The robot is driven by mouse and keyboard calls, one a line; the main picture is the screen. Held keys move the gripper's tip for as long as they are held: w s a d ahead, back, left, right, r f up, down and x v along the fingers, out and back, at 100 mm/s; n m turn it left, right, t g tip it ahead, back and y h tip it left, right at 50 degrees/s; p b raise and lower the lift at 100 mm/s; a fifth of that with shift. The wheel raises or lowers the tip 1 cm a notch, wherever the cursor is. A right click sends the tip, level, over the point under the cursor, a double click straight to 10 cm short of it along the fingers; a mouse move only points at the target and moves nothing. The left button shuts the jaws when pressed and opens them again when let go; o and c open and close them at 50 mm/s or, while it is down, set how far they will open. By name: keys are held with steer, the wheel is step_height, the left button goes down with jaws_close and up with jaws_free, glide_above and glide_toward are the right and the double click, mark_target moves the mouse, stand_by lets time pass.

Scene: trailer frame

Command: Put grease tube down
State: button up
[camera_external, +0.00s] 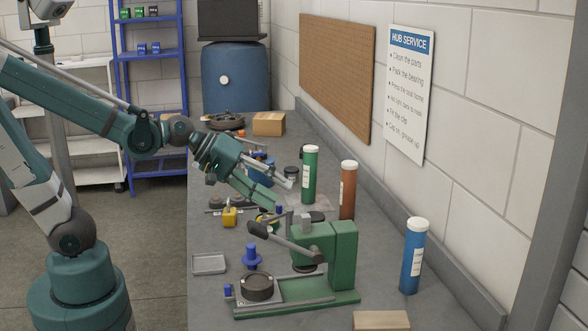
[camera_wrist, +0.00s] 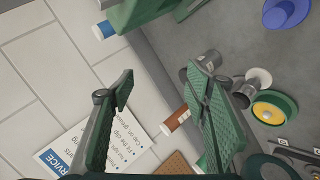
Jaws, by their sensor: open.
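Three upright capped tubes stand on the grey bench in the external view: a green tube (camera_external: 310,176), a brown tube (camera_external: 348,192) and a blue tube (camera_external: 413,257). I cannot tell which is the task's grease tube. My gripper (camera_external: 287,196) is open and empty, just left of the green tube and above the bench. In the wrist view my gripper (camera_wrist: 160,70) has its fingers wide apart. The brown tube (camera_wrist: 177,119) shows between them, farther off, and the blue tube (camera_wrist: 104,29) is near the top.
A green press (camera_external: 340,255) stands in front of my gripper. A yellow block (camera_external: 230,217), a blue knobbed part (camera_external: 252,257) and a metal tray (camera_external: 209,264) are nearby. A cardboard box (camera_external: 269,123) sits farther back. The wall runs along the right.

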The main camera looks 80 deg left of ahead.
steer(key=s+f+m+g+y, duration=0.1)
steer(key=s+m+g+y, duration=0.1)
steer(key=s+m, duration=0.8)
steer(key=s+g, duration=0.1)
steer(key=s, duration=0.4)
steer(key=shift+d+f+g, duration=0.3)
steer(key=shift+d+g, duration=0.1)
steer(key=o, duration=1.7)
steer(key=shift+o, duration=0.2)
steer(key=w+a+f+m+g+y+p, duration=0.1)
steer(key=w+a+f+m+g+y, duration=0.1)
steer(key=w+a+m+y, duration=0.4)
steer(key=w+a+f+m+g+y+p, duration=0.2)
steer(key=w+a+f+m+y, duration=0.3)
steer(key=w+a+m, duration=0.9)
steer(key=shift+w+a+g+y, duration=0.6)
steer(key=shift+w+a+y, duration=0.6)
steer(key=shift+w+a, duration=1.75)
